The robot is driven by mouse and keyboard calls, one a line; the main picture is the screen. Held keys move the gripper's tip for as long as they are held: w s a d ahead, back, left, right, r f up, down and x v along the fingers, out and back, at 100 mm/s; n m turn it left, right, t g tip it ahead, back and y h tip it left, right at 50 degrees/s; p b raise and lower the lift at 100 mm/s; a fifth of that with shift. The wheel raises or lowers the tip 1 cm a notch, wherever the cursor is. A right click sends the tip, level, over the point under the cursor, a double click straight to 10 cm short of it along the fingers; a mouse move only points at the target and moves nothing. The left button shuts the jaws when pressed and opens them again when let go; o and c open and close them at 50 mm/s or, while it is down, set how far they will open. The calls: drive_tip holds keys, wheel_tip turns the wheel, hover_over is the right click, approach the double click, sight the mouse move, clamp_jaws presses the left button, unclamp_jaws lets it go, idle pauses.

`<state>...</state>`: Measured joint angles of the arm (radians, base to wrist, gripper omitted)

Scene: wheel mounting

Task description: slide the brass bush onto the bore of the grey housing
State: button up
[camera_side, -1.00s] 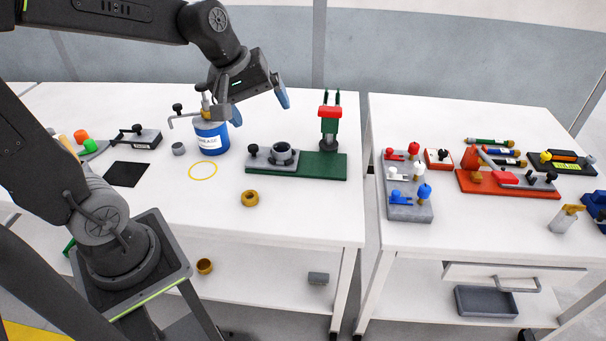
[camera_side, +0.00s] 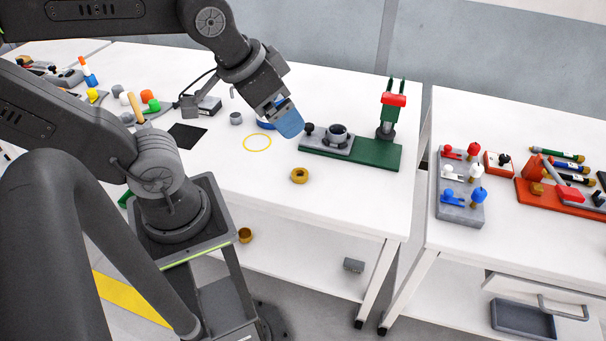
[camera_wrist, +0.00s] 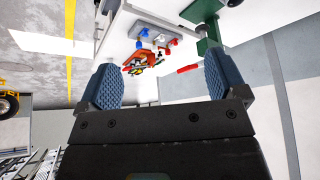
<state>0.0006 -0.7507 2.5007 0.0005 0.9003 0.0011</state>
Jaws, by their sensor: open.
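The brass bush (camera_side: 299,175), a short ring, lies on the white table in front of the grey housing. The grey housing (camera_side: 326,146) sits on a green baseplate (camera_side: 378,154), its round bore part (camera_side: 338,132) standing up from it. My gripper (camera_side: 288,122) is above the table, left of the housing and above and behind the bush in the side view. Its blue fingers are apart and empty in the wrist view (camera_wrist: 163,85). Neither the bush nor the housing can be made out in the wrist view.
A green press with a red head (camera_side: 393,100) stands at the baseplate's right end. A yellow circle (camera_side: 257,143) and a black square (camera_side: 187,135) mark the table. A gap separates the right table (camera_side: 480,240).

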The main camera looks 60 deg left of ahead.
idle(0.4)
drive_tip(key=shift+c, duration=1.3)
